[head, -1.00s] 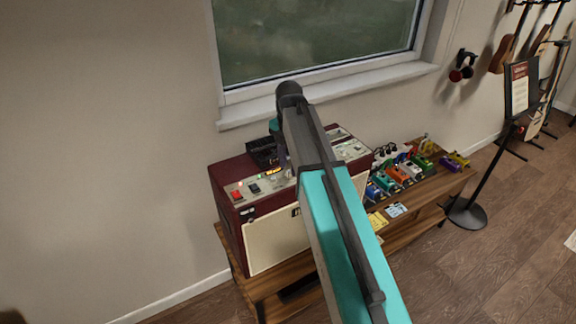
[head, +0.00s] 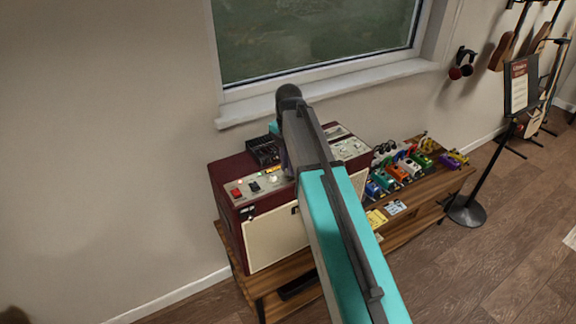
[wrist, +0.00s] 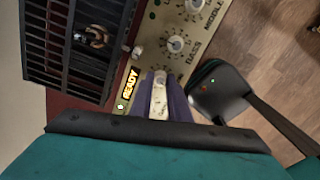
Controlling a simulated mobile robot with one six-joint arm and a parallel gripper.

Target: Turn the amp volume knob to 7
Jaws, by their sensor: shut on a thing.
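The amp (head: 225,172) is a dark red box with a cream front, standing on a wooden bench. Its control panel (head: 240,196) faces up, and my arm covers part of it. In the wrist view, the bass knob (wrist: 175,44) and middle knob (wrist: 193,6) are pale and round, with a lit READY display (wrist: 130,84) to the left. My gripper (wrist: 160,82) is down at the panel between the display and the bass knob, shut on what appears to be the volume knob. That knob is mostly hidden between the fingers, so its setting cannot be read.
A black slatted object (head: 262,150) sits on the amp top, close beside my gripper. Several coloured pedals (head: 398,172) stand on the bench (head: 425,190) to the right. A black sign stand (head: 487,160) is farther right. The window sill (head: 240,114) is behind.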

